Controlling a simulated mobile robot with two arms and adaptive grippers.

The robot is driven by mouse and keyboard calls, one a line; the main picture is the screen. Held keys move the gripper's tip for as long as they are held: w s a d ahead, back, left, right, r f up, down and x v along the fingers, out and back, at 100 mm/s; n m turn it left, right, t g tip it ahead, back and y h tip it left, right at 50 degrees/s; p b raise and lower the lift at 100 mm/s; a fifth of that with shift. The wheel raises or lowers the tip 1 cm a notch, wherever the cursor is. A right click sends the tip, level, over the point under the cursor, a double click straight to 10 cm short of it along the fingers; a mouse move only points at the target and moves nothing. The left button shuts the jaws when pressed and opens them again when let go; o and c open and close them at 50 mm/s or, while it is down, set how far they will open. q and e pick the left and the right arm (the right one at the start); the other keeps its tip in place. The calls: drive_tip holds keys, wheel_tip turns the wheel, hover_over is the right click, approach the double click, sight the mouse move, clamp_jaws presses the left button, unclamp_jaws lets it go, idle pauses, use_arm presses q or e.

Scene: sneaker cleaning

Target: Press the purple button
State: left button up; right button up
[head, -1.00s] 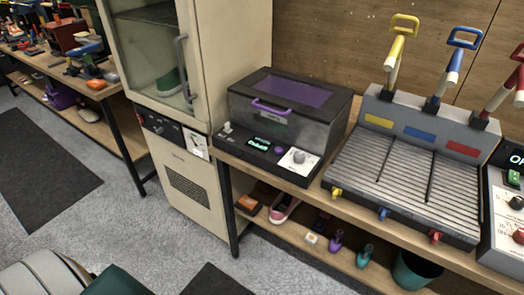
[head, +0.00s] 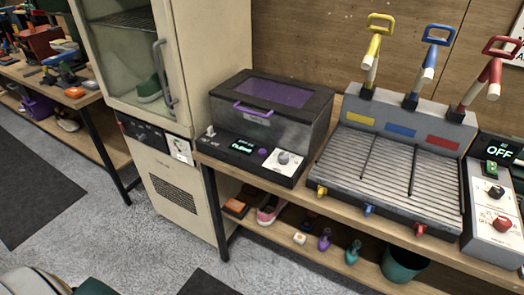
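The purple button (head: 263,151) is a small round knob-like button on the black front panel of a grey box machine (head: 268,118). It sits between a small lit display (head: 242,147) and a white plate with a grey dial (head: 284,157). The machine's dark lid, with a purple window (head: 272,92) and a purple handle (head: 252,109), is down. Neither of my grippers is in the head view, and nothing covers the button.
A tall beige cabinet (head: 172,190) stands left of the machine. A grey slotted station (head: 395,165) with yellow, blue and red levers stands to its right, beside a control box (head: 492,215) reading OFF. The lower shelf holds a pink shoe (head: 270,209) and a teal bucket (head: 402,264).

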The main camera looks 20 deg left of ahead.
use_arm(q)
clamp_jaws()
idle(1.0)
